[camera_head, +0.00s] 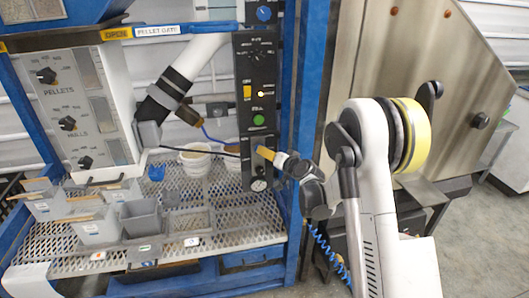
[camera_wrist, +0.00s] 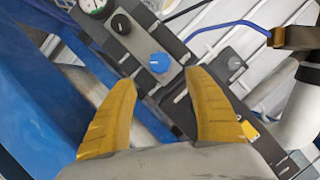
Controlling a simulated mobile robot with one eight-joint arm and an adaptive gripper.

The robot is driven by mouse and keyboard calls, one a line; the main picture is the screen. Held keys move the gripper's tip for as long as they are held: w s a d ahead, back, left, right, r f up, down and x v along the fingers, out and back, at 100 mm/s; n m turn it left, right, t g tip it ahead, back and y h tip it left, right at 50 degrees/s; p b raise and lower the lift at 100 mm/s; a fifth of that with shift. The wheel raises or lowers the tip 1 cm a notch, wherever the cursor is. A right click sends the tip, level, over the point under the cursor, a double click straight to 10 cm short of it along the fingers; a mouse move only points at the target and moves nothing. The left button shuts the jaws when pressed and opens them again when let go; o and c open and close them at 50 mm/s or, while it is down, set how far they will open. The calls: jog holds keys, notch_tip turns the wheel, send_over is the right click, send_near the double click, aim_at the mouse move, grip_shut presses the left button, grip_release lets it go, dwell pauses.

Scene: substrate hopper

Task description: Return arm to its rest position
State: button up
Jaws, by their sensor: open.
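My gripper (camera_head: 266,154) has yellow fingers and is in front of the lower part of a tall black control panel (camera_head: 243,66) in the head view. In the wrist view my gripper (camera_wrist: 161,77) has its two fingers spread apart with nothing held between them. A blue knob (camera_wrist: 159,62) and a black knob (camera_wrist: 121,24) on a dark box show beyond and between the fingertips. I cannot tell whether a finger touches the panel. My arm (camera_head: 374,200) is stretched out to the left toward the panel.
A blue post (camera_head: 310,80) stands right of the panel. Grey bins (camera_head: 139,219) and white tubs (camera_head: 195,160) sit on a mesh shelf (camera_head: 212,233) at left. A steel hopper (camera_head: 450,70) stands behind my arm at right. Open floor (camera_head: 480,255) shows at lower right.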

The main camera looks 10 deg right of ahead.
jog(key=shift+v, duration=1.05)
jog(key=s+a+r+n+g, duration=0.25)
jog(key=s+r, duration=0.35)
jog(key=s, duration=0.3)
jog(key=s+a+r+n+g, duration=0.1)
jog(key=s+a+r, duration=0.2)
jog(key=s+r, duration=0.5)
jog(key=s+d+f+g+h, duration=0.1)
jog(key=s+f, duration=0.1)
jog(key=s, duration=1.1)
jog(key=s+d+f+n+g+h, duration=0.1)
jog(key=s+f+g+h, duration=0.1)
jog(key=s, duration=1.1)
jog(key=shift+d, duration=0.4)
